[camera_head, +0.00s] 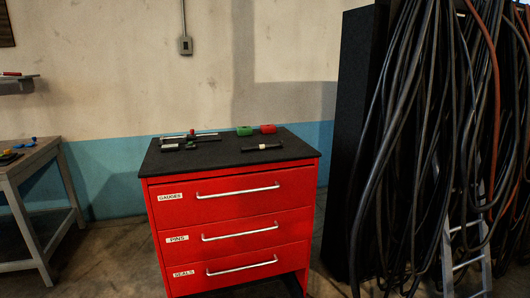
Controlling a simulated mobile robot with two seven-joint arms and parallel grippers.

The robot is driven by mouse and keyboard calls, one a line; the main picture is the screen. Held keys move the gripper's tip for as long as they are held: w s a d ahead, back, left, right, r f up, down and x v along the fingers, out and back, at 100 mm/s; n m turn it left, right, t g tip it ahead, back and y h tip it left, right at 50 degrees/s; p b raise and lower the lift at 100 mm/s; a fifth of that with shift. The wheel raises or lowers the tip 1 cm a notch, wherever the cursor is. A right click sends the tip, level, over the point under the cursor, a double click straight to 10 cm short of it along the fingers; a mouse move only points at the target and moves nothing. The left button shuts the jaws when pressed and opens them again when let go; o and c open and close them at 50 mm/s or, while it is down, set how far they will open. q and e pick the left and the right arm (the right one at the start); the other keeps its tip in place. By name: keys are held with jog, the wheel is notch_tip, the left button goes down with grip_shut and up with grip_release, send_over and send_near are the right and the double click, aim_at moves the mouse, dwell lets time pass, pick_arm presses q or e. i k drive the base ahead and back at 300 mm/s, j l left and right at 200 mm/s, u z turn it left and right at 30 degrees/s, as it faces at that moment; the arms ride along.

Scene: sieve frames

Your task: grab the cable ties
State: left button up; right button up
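I do not make out any cable ties in the head view. A red tool cabinet (236,196) stands ahead with a black top (220,155). Its three drawers are shut; each has a silver bar handle and a white label, reading GAUGES (170,197), PINS (178,239) and SEALS (184,273). What the drawers hold is hidden. Neither of my grippers is in view.
On the cabinet top lie a green item (244,131), a red item (267,129), a dark rod-like item (262,147) and some tools (190,137). A grey workbench (28,160) stands left. Hanging cables (420,130) and a ladder (468,260) are at right.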

aim_at(280, 144)
jog(key=i+l+z, duration=0.25)
jog(key=i+l, duration=0.15)
jog(key=i+l+z, duration=0.55)
jog(key=i, duration=0.3)
